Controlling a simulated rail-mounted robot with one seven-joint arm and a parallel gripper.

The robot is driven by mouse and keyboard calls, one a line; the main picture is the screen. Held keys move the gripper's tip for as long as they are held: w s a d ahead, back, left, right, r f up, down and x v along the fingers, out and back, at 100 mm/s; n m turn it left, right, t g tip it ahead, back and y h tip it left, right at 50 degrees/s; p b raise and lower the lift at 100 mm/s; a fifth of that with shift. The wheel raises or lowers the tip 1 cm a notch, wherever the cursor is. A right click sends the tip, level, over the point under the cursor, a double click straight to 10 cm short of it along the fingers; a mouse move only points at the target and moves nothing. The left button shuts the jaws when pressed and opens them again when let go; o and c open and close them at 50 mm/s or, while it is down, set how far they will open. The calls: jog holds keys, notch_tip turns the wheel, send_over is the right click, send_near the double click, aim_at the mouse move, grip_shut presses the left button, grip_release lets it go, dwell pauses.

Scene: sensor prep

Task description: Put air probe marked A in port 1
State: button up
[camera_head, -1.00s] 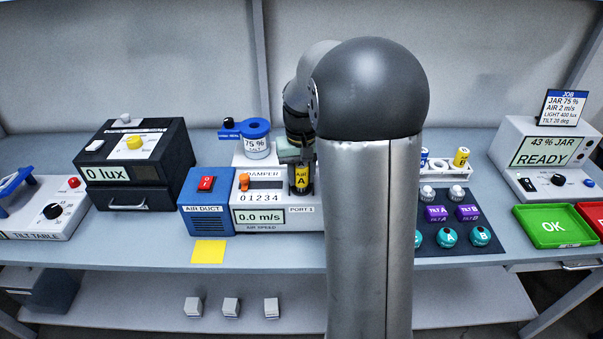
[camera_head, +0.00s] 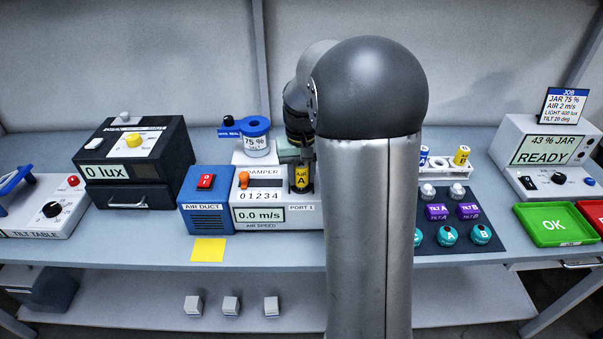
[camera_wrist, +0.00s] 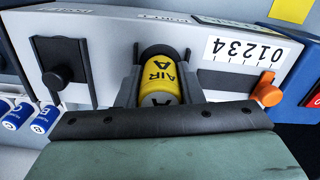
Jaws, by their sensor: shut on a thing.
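The air speed display reads 0.0 m/s.
An orange damper slider (camera_head: 244,180) stands left of the probe by a 0 to 4 scale. A blue-lidded salt jar (camera_head: 256,140) is behind. A rack (camera_head: 447,168) with a yellow probe and blue-marked ones stands right of my arm. A yellow pad (camera_head: 208,250) lies in front.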

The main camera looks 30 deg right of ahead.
jog(key=shift+f+b, duration=0.35)
jog(key=shift+f, duration=0.2)
dwell(0.6)
jog(key=o, duration=1.5)
jog(key=shift+r+p, duration=2.95)
jog(key=shift+r, duration=1.15)
jog(key=s+a+n, duration=0.1)
jog(key=s+a, duration=0.3)
jog(key=s, duration=0.3)
jog(key=s+a+n, duration=0.1)
jog(key=s+a, duration=0.4)
jog(key=s, duration=0.3)
jog(key=s+a+f+n+t, duration=0.1)
jog(key=s+a, duration=0.4)
jog(key=s, duration=0.2)
jog(key=shift+s+b, duration=0.3)
jog(key=shift+s, duration=0.1)
